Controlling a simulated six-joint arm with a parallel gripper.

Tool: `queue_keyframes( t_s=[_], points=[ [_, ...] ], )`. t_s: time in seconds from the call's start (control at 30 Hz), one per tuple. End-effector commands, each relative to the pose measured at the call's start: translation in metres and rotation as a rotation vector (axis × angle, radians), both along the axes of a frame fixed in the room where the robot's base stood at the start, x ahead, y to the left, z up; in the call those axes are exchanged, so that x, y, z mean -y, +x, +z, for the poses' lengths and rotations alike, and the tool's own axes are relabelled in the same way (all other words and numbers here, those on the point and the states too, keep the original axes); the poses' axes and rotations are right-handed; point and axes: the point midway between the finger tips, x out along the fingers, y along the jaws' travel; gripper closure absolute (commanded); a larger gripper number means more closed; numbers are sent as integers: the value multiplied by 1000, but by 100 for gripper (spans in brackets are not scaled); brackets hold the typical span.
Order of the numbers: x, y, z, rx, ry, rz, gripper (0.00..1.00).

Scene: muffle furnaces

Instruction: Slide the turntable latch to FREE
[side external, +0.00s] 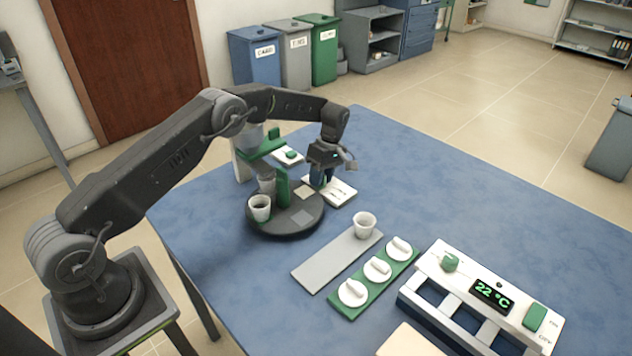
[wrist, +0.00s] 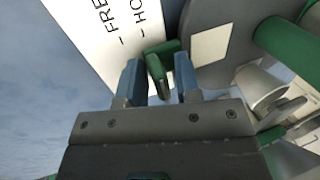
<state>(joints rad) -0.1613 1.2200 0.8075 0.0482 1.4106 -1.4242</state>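The dark round turntable (side external: 262,226) stands on the blue table; its grey edge also shows in the wrist view (wrist: 238,40). A white label plate (side external: 342,190) lies beside it, with FREE and a partly cut-off word starting HO in the wrist view (wrist: 92,28). The green latch (wrist: 158,72) sits at the plate's edge, closer to the HO mark than to the FREE mark. My gripper (side external: 322,180) is low over the plate. In the wrist view its two blue fingers (wrist: 158,82) are apart, one on each side of the latch; contact is unclear.
On the turntable are a cup (side external: 260,207) and a green post (side external: 283,185). Another cup (side external: 364,225) stands on a grey strip (side external: 325,268). A green rack (side external: 347,309) with white lids and a unit reading 22 °C (side external: 491,294) lie nearer.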

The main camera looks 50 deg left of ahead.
Motion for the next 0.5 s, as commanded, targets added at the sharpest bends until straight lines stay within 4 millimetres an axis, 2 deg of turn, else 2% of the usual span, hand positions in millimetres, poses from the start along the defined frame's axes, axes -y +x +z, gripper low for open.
queue_keyframes(
  t_s=[0.03, 0.27, 0.5],
  points=[
    [0, 0, 0, 0, 0, 0, 74],
    [0, -1, 0, -4, 0, 0, 96],
    [0, 8, -1, -5, 0, 0, 96]
  ],
)
